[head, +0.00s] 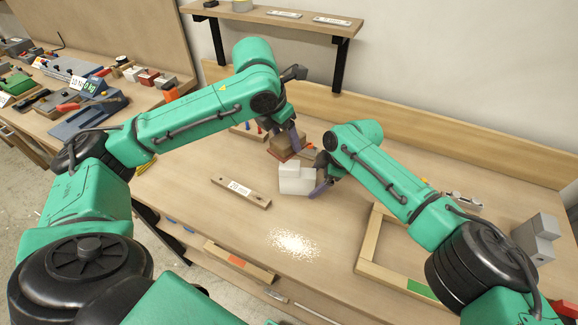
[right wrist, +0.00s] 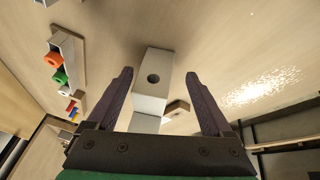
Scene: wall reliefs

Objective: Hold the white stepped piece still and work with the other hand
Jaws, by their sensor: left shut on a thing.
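The white stepped piece (head: 296,180) stands on the table near the middle. In the right wrist view it (right wrist: 153,80) shows a round hole in one face and lies between the fingers, with a gap on each side. My right gripper (head: 322,178) is at its right side, and its fingers (right wrist: 160,95) are spread. My left gripper (head: 293,140) is behind the white piece, pointing down, at a brown block (head: 281,146) with a reddish lower part. It appears shut on that block. Its grip is partly hidden. The left gripper is not seen in the right wrist view.
A labelled wooden bar (head: 241,192) lies left of the white piece. White grains (head: 293,243) are scattered in front. A wooden frame (head: 372,240) and a grey stepped block (head: 537,237) are at the right. A shelf (head: 280,18) hangs above the back.

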